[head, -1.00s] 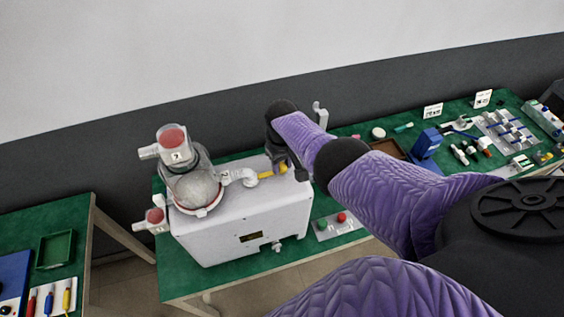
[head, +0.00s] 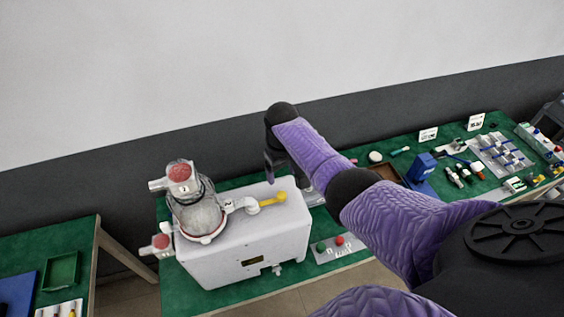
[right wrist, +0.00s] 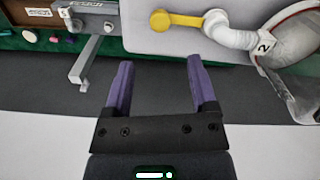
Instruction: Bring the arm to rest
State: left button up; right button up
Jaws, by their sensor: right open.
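My right gripper (right wrist: 160,88) shows in the right wrist view with its two purple fingers apart and nothing between them. In the head view my right gripper (head: 271,168) hangs behind the white pump box, partly hidden by my arm. The white pump box (head: 235,248) stands on the green table with a round canister (head: 196,212) on its left side. A yellow-handled valve (head: 273,198) lies on top of the box, and its yellow handle (right wrist: 178,20) also shows in the right wrist view, apart from my fingers. My left gripper is not in view.
A panel (head: 338,250) with a red and a green button sits right of the box. A blue block (head: 421,167) and several small fittings lie farther right on the green table. A second table with a green tray (head: 60,271) stands at left, across a gap.

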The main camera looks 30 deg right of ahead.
jog(key=shift+r, duration=0.45)
